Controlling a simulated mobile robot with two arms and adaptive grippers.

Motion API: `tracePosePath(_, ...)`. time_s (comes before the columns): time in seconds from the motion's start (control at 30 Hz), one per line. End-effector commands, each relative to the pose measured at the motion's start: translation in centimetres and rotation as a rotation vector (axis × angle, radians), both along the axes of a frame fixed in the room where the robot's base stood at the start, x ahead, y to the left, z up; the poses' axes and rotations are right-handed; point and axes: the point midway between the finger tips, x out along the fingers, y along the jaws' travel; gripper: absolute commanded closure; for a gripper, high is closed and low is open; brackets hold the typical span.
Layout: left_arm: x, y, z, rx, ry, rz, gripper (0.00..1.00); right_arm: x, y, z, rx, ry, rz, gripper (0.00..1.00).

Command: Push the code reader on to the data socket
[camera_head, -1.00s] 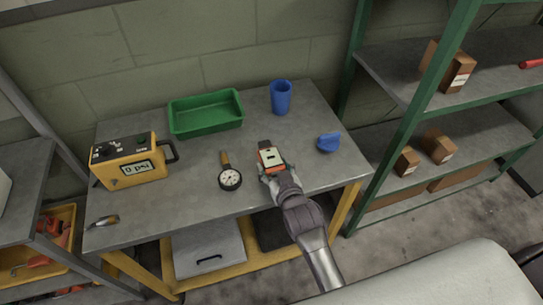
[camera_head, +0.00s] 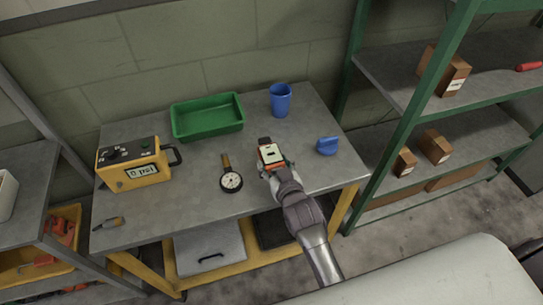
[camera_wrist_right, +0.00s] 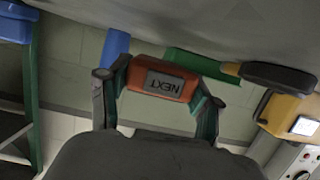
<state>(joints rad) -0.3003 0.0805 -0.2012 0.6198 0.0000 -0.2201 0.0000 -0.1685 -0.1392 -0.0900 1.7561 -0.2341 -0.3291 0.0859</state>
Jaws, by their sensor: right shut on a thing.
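The code reader (camera_head: 270,155), a small orange-red device with a pale screen, is in my right gripper (camera_head: 276,166) above the front right part of the workbench. My right gripper is shut on it. In the right wrist view the code reader (camera_wrist_right: 163,79) sits between the two fingers (camera_wrist_right: 158,88), its grey lettered panel facing the camera. A dark part shows at its far end in the head view. I cannot make out a data socket in either view. My left gripper is not in view.
The grey workbench (camera_head: 195,205) bears a yellow pressure unit (camera_head: 129,175), green tray (camera_head: 207,118), blue cup (camera_head: 280,100), round gauge (camera_head: 231,181), blue object (camera_head: 327,146) and small tool (camera_head: 108,223). A green-framed shelf (camera_head: 432,95) with boxes stands right.

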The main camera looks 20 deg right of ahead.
Motion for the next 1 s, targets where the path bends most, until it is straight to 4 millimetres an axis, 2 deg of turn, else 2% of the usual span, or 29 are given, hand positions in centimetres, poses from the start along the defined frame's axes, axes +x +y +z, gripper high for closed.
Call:
tracePosePath(0.03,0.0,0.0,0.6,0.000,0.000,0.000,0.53,0.0,0.0,0.6,0.000,-0.002,0.000,0.72)
tracePosePath(0.5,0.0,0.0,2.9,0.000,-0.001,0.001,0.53,0.0,0.0,2.9,0.000,-0.002,0.000,0.72)
tracePosePath(0.87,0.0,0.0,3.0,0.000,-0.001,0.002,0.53,0.0,0.0,3.0,0.000,-0.002,0.000,0.72)
tracePosePath(0.97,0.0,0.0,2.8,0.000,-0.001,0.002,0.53,-1.0,-0.3,3.1,-0.001,-0.001,-0.004,0.72)
tracePosePath(1.0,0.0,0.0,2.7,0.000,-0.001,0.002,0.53,-1.9,-0.6,3.1,-0.002,0.000,-0.007,0.72)
